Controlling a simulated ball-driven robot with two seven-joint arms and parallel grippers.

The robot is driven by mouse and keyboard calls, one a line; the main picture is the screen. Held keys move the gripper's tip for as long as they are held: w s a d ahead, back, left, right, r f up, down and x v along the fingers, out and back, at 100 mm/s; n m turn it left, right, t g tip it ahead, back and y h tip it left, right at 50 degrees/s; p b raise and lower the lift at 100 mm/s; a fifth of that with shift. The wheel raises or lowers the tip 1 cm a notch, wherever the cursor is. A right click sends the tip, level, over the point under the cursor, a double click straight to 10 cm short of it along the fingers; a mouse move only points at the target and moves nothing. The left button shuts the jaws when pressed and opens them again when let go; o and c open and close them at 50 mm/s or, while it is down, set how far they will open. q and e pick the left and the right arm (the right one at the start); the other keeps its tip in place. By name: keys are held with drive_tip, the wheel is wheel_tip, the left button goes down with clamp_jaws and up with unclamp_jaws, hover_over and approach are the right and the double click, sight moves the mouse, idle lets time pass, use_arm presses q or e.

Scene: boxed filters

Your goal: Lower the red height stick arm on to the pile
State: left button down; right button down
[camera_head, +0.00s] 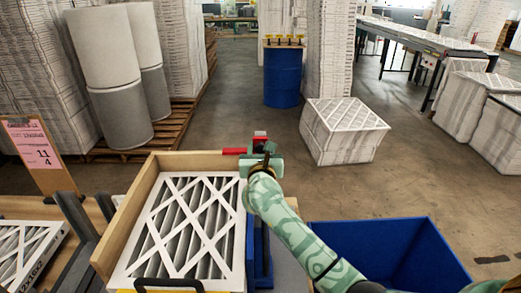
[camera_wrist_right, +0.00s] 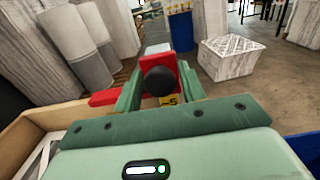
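The red height stick arm (camera_head: 235,151) reaches out to the left over the far edge of the wooden box. In the right wrist view the red arm (camera_wrist_right: 103,98) points left from an upright red block (camera_wrist_right: 167,68) with a round black knob (camera_wrist_right: 159,80) in front. My right gripper (camera_head: 262,160) is at the stick. Its two green fingers (camera_wrist_right: 159,88) lie on either side of the knob, which fills the gap between them. The pile's top filter (camera_head: 186,228), white with a crossed lattice, lies in the box. My left gripper is not in view.
The wooden box (camera_head: 125,219) has raised far and left walls. An empty blue bin (camera_head: 385,235) stands to the right. A pink sign (camera_head: 31,146) and another filter (camera_head: 22,248) are at the left. A blue barrel (camera_head: 283,76) stands beyond on open floor.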

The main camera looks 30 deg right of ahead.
wheel_tip(320, 180, down, 4)
drive_tip(key=b, duration=0.3)
drive_tip(key=shift+f, duration=0.15)
drive_tip(key=c, duration=1.1)
unclamp_jaws()
drive_tip(key=p+v, duration=0.1)
drive_tip(key=v, duration=1.5)
drive_tip(key=shift+s+a, duration=0.1)
drive_tip(key=shift+s, duration=0.1)
